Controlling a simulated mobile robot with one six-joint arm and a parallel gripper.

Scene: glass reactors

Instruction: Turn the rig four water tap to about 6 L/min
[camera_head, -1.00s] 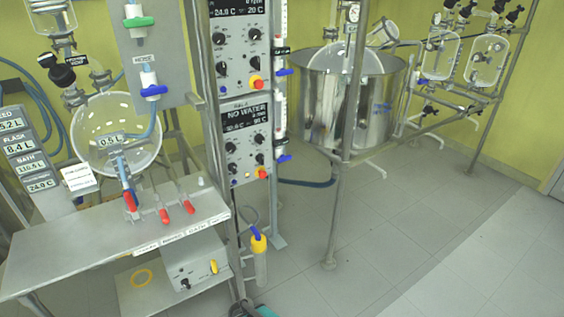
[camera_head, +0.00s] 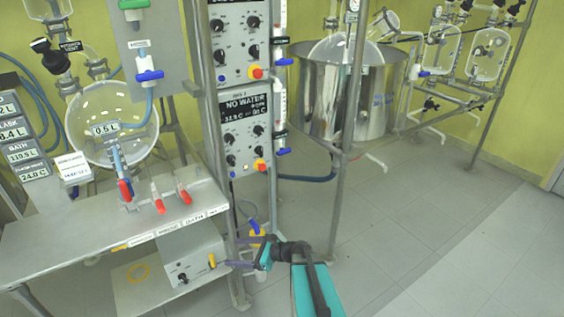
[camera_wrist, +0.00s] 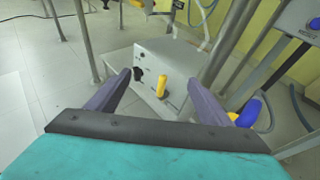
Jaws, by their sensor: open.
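Blue taps sit beside the upright flow tubes: an upper one (camera_head: 284,72) and a lower one (camera_head: 283,151), next to the two control panels. The lower panel (camera_head: 246,133) reads NO WATER; its rig label is too small to read surely. I cannot tell which tap belongs to rig four. My gripper (camera_head: 239,252) is low, below the lower tap and in front of the yellow-and-blue fitting, which it partly hides. In the wrist view, its two purple fingers (camera_wrist: 165,82) are apart and empty, with a yellow lever (camera_wrist: 162,88) on a grey box showing between them.
The grey box (camera_head: 191,262) stands on a low shelf left of my gripper. A bench (camera_head: 90,230) with red-handled valves is above it. Metal posts (camera_head: 345,190) stand close by. A steel vessel (camera_head: 385,95) is behind; the floor to the right is clear.

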